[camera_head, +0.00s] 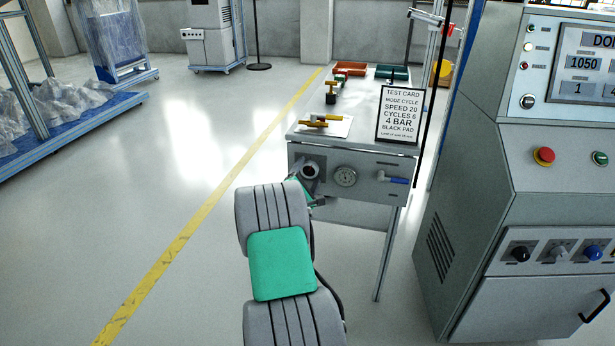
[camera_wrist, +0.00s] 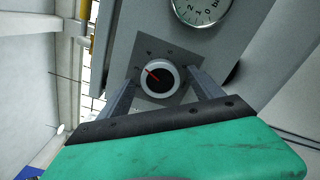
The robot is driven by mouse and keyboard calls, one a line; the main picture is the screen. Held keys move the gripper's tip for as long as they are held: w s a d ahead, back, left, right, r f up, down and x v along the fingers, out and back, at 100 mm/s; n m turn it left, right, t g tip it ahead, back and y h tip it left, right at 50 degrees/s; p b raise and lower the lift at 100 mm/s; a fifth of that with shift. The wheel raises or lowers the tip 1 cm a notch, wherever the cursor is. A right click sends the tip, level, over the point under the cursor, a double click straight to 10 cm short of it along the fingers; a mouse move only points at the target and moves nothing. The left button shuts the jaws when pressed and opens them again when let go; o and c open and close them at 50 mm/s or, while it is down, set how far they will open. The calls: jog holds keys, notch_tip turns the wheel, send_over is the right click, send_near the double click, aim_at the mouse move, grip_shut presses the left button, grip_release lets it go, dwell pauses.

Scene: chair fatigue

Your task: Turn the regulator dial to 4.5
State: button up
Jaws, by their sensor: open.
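The regulator dial (camera_head: 309,169) is a round knob with a light rim on the front panel of the workbench. In the wrist view the dial (camera_wrist: 157,80) has a dark face and a red pointer toward the upper left, on a square grey plate with small dark marks. My gripper (camera_wrist: 160,90) is open, with one finger on each side of the dial; whether they touch it I cannot tell. In the head view my gripper (camera_head: 312,190) is at the dial, partly hidden by my arm. A pressure gauge (camera_head: 345,176) is right of the dial; its lower part (camera_wrist: 202,10) shows in the wrist view.
A blue-handled valve (camera_head: 394,179) is right of the gauge. A test card (camera_head: 400,115) reading 4 BAR stands on the workbench (camera_head: 357,140). A large control cabinet (camera_head: 485,190) stands at the right. Open floor (camera_head: 150,170) lies to the left.

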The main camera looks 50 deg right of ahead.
jog(key=c, duration=1.4)
jog(key=shift+o, duration=0.2)
jog(key=m+b, duration=0.1)
jog(key=m, duration=0.1)
jog(key=m+b, duration=0.1)
jog(key=m, duration=0.1)
jog(key=shift+s+f+m+b, duration=0.1)
jog(key=shift+f+m+b, duration=0.1)
jog(key=shift+m+b, duration=0.1)
jog(key=m+b, duration=0.2)
jog(key=m, duration=0.2)
